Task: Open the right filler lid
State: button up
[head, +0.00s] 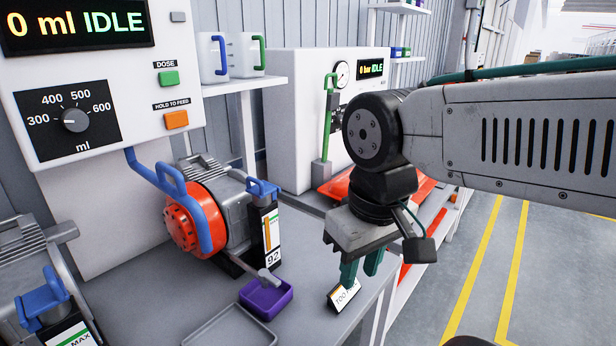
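The right filler lid (262,189) is a blue cap with a loop handle, on top of the right grey motor-like unit (240,215). It looks closed, lying down over the filler. Below it is a gauge label (271,240) marked 92. The left filler lid (42,305) is also blue, on another grey unit at lower left.
A purple tray (266,300) and a grey tray (228,330) lie on the bench. The dosing panel (95,75) reads 0 ml IDLE. A white press cabinet (297,110) stands behind.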

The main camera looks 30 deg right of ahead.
aim_at(261, 190)
jog(key=k, duration=1.05)
jog(key=z, duration=1.3)
jog(key=i, duration=1.2)
jog(key=u, duration=0.95)
jog(key=i, duration=0.4)
jog(key=u, duration=0.45)
